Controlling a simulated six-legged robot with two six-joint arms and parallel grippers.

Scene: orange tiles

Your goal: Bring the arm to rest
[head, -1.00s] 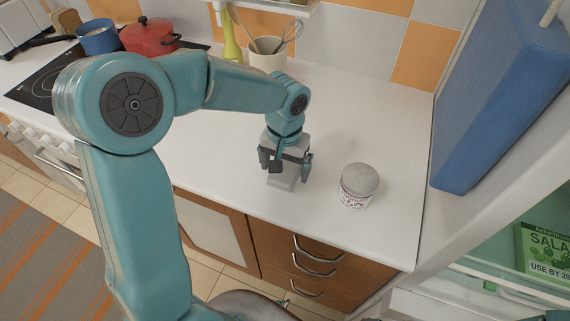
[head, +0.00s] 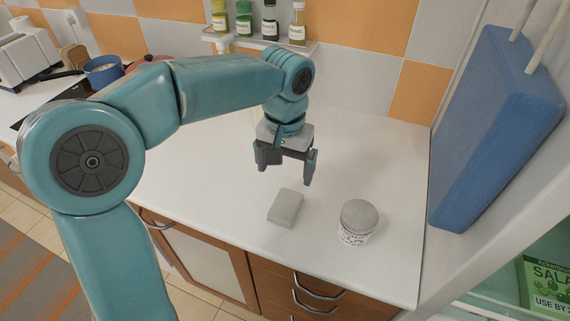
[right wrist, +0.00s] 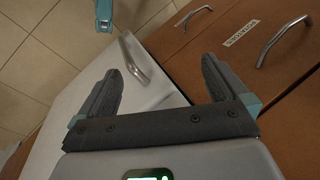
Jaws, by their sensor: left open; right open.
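My left gripper (head: 285,170) is open and empty in the head view, pointing down above the white counter. My teal left arm reaches in from the left. A grey block (head: 285,208) lies on the counter below the gripper and apart from it. My right gripper (right wrist: 162,85) is open and empty in the right wrist view, with drawer fronts and floor tiles beyond its fingers. The right gripper does not show in the head view.
A jar with a grey lid (head: 357,222) stands on the counter (head: 210,165) right of the block. A blue box-like object (head: 497,130) is at the right, above an open compartment with a green salad pack (head: 548,285). A spice shelf (head: 262,45) hangs behind. Drawer handles (right wrist: 285,38) jut out.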

